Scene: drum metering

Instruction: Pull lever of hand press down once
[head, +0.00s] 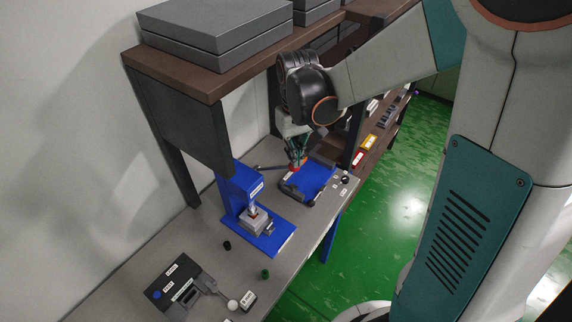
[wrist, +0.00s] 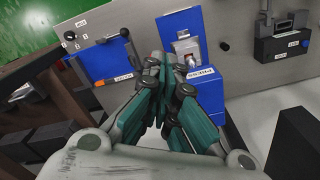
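The blue hand press (head: 238,192) stands on the grey bench in the head view. Its dark lever (head: 270,167) reaches right from the column, roughly level, toward a red knob (head: 295,167). My gripper (head: 296,158) points down just above or at this knob; I cannot tell if they touch. In the wrist view my gripper's fingers (wrist: 154,63) come together with no clear gap. The press's blue top (wrist: 205,88) shows just right of them. The lever and knob are hidden behind the fingers there. A small grey block (head: 256,221) sits on the press base.
A brown shelf (head: 215,75) with grey boxes overhangs the press.

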